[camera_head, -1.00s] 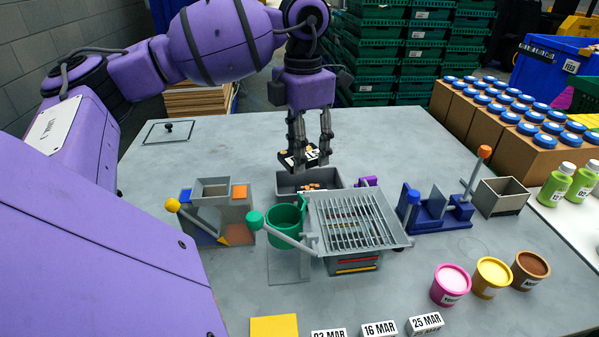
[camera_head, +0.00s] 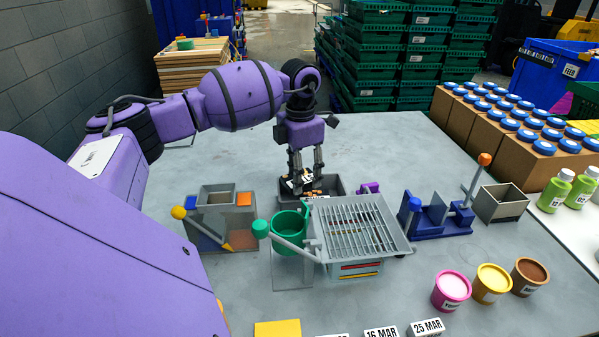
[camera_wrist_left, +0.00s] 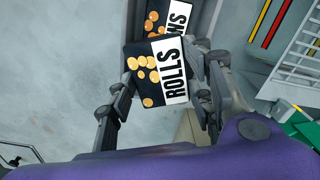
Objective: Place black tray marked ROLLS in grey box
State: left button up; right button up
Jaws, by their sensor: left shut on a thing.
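The black tray marked ROLLS (camera_wrist_left: 147,88), with a white label and orange round pictures, is between the fingers of my left gripper (camera_wrist_left: 172,76). In the head view this tray (camera_head: 295,184) is partly hidden by the fingers of my left gripper (camera_head: 304,187). My left gripper is shut on it, low at the left part of the grey box (camera_head: 336,187). I cannot tell whether the tray touches the box. In the wrist view the grey box (camera_wrist_left: 208,18) holds another black tray with a label ending in NS (camera_wrist_left: 180,18). My right gripper is not in view.
A grey grate stand (camera_head: 352,225) and a green cup (camera_head: 288,231) stand just in front of the box. A grey-orange device (camera_head: 222,214) is to the left, a blue stand (camera_head: 435,215) to the right. The tabletop behind the box is clear.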

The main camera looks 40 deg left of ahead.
pick_arm(q)
jog(key=shift+f, duration=0.55)
jog(key=o, duration=1.3)
notch_tip(320, 180, up, 13)
jog(key=shift+r+b, duration=0.15)
jog(key=shift+b, duration=0.3)
